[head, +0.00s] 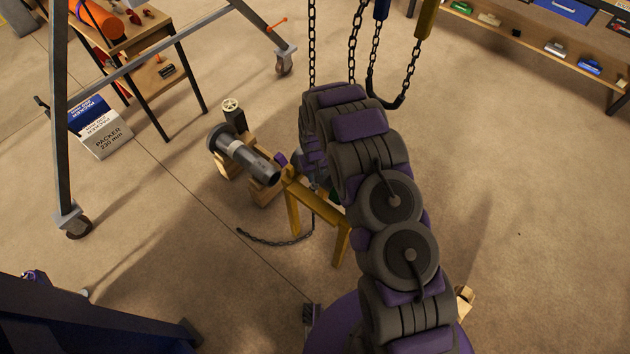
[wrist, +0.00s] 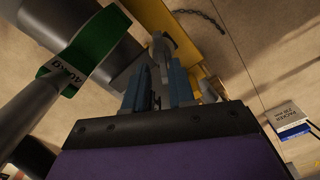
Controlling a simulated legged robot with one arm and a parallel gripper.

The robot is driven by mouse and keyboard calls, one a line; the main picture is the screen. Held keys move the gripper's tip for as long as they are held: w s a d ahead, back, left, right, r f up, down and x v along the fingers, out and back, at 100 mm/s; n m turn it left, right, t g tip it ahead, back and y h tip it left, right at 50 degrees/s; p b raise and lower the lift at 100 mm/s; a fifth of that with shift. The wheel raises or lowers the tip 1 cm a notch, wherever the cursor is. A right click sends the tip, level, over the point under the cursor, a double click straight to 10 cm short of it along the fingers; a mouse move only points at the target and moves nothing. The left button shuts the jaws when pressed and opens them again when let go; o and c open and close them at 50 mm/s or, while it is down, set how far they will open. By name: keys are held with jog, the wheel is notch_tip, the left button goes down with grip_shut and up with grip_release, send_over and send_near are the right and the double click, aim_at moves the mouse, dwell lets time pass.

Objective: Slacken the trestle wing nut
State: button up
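The yellow trestle (head: 292,208) stands on the floor, partly hidden behind my arm in the head view. It also shows at the top of the wrist view (wrist: 198,38). In the wrist view, the two blue-grey fingers of my gripper (wrist: 160,82) point toward the trestle with a gap between them. A small grey metal part (wrist: 162,48), possibly the wing nut, shows at the gap, beside the yellow frame. I cannot tell whether the fingers touch it.
A grey pipe with a green band (wrist: 88,45) passes close left of my fingers. A flanged pipe piece (head: 245,155) rests on wooden blocks left of the trestle. Chains (head: 353,45) hang behind my arm. Gantry legs (head: 62,130) stand left; open floor lies right.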

jog(key=shift+s+r, duration=0.1)
jog(key=shift+s, duration=0.05)
jog(key=shift+r, duration=0.1)
jog(key=shift+s+a+r+p, duration=0.1)
jog(key=shift+r+p, duration=0.65)
jog(key=shift+r, duration=2.1)
notch_tip(320, 180, up, 17)
jog(key=shift+r+p, duration=0.1)
jog(key=shift+p, duration=0.5)
